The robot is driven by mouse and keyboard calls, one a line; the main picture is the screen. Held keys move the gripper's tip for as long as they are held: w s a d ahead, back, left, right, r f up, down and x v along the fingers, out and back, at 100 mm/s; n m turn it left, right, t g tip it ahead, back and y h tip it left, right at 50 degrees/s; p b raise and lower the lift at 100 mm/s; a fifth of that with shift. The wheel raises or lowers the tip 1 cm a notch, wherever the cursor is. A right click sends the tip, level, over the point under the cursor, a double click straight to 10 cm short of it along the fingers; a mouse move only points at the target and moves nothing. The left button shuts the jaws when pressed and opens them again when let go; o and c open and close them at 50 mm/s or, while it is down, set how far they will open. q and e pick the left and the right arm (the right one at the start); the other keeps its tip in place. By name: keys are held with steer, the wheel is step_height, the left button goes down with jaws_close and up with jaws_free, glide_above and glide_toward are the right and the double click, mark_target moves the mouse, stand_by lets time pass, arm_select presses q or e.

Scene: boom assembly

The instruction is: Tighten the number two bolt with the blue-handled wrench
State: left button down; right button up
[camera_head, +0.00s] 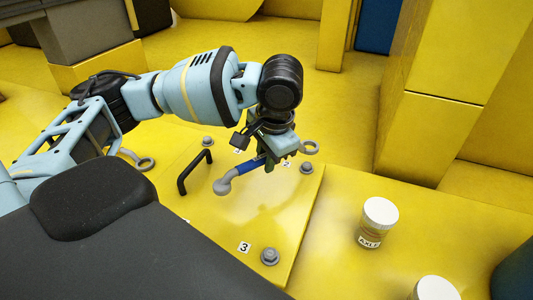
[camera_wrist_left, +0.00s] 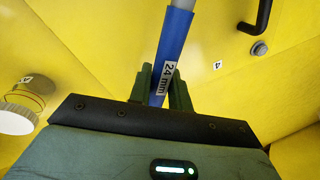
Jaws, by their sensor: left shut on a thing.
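My left gripper (camera_head: 268,162) is shut on the blue-handled wrench (camera_head: 247,167), seen over the yellow panel. The wrench has a grey head (camera_head: 222,187) at its near-left end, and a grey ring (camera_head: 310,148) shows on the far-right side of the gripper. In the left wrist view the blue handle (camera_wrist_left: 172,42), marked 24 mm, sits between the green fingers (camera_wrist_left: 160,88). The number two bolt (camera_head: 306,167) stands right of its label 2 (camera_head: 286,163), just below the ring in the picture. The ring appears apart from the bolt. My right gripper is out of view.
A black handle (camera_head: 195,172) and another bolt (camera_head: 207,141) are on the panel's left. Bolt three (camera_head: 269,256) is at the front. A ring-ended tool (camera_head: 145,163) lies farther left. White-lidded jars (camera_head: 379,222) (camera_head: 436,290) stand at right.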

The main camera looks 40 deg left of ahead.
arm_select(q)
steer(key=shift+d+x, duration=0.2)
steer(key=shift+x, duration=0.8)
steer(key=shift+d+x, duration=0.2)
steer(key=shift+x, duration=0.75)
steer(key=shift+s+f, duration=0.1)
steer(key=shift+f, duration=1.1)
steer(key=shift+a, duration=0.1)
steer(key=shift+a+m, duration=0.25)
steer(key=shift+m, duration=0.15)
steer(key=shift+a, duration=0.1)
steer(key=shift+w+a+m, duration=0.25)
steer(key=shift+w+m, duration=0.05)
steer(key=shift+a, duration=0.1)
steer(key=shift+w+a+m+t, duration=0.2)
steer(key=shift+m+t, duration=0.1)
steer(key=shift+m, duration=0.1)
steer(key=shift+a, duration=0.1)
